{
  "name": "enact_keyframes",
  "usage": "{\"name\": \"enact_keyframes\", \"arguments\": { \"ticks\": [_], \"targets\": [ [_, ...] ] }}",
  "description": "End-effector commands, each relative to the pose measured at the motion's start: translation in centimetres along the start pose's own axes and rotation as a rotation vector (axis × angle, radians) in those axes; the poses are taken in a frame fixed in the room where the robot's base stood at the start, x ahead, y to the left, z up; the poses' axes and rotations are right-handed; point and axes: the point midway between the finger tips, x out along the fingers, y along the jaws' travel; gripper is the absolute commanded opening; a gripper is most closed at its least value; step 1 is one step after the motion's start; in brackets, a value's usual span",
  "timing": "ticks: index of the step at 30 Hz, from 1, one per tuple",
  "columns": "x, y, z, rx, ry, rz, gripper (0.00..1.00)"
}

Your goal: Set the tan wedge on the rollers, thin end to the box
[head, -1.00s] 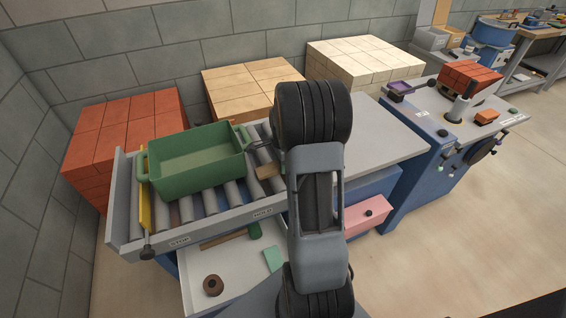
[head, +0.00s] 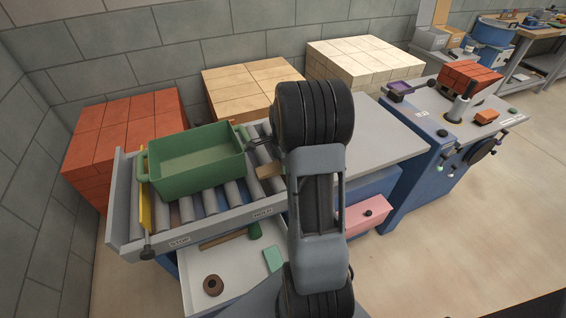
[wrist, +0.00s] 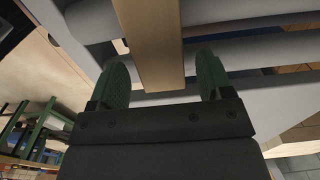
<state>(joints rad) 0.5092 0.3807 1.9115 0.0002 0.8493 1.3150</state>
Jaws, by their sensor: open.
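The tan wedge (head: 269,171) lies on the rollers (head: 232,195), a short gap to the right of the green box (head: 197,162). My arm hides its right part in the head view, and I cannot tell which end is thin. In the wrist view the wedge (wrist: 152,40) reaches down between the two fingers of my gripper (wrist: 162,68). The fingers are apart, with a visible gap on both sides of the wedge. In the head view my gripper is mostly hidden behind my arm.
A yellow bar (head: 145,207) stands at the left end of the roller bed, beside the box. An open drawer (head: 212,262) below holds a brown ring and several small items. Brick stacks stand behind. A grey tabletop (head: 385,140) to the right is largely clear.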

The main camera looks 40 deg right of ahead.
Motion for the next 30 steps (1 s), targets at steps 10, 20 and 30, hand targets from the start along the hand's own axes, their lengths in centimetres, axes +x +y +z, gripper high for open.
{"name": "enact_keyframes", "arguments": {
  "ticks": [10, 20, 30],
  "targets": [
    [-6.8, -0.1, 0.0, 0.000, 0.001, -0.004, 0.73],
    [-10.7, 0.1, 0.3, -0.021, 0.001, -0.005, 0.73],
    [-14.0, 8.3, 11.4, -0.922, 0.062, -0.137, 0.73]
  ]
}}
